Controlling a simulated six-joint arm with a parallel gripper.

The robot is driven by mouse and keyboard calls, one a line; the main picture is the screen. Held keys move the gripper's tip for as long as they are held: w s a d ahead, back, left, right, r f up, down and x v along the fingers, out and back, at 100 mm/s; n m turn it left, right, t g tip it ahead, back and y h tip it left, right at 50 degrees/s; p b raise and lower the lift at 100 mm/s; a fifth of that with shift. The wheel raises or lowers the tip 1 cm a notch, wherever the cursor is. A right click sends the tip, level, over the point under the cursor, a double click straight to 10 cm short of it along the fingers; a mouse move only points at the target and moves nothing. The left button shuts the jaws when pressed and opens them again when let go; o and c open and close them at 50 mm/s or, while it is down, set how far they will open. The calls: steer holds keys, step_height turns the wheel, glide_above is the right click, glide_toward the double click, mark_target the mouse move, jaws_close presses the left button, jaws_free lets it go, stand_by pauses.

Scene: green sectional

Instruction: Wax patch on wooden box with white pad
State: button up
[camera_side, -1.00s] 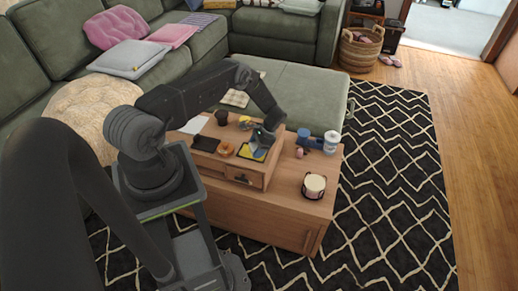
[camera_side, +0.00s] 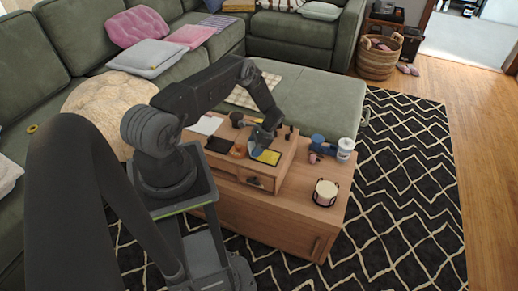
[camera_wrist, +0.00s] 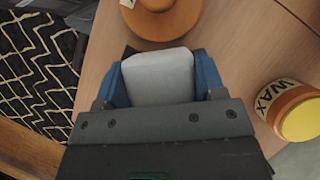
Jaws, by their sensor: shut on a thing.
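Whether the pad touches the wood cannot be told. A jar labelled WAX (camera_wrist: 285,108), with a yellow lid, is to the right in the wrist view.
A round orange-brown object (camera_wrist: 160,20) is close ahead of the pad in the wrist view. On the table right of the box are a blue mug (camera_side: 317,141), a white container (camera_side: 345,149) and a candle in a holder (camera_side: 325,191).

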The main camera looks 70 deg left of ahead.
steer(key=shift+s+f, duration=0.1)
steer(key=shift+s, duration=0.15)
steer(key=shift+w+r, duration=0.1)
steer(key=shift+r, duration=2.95)
steer(key=shift+a, duration=0.1)
steer(key=shift+r, duration=1.55)
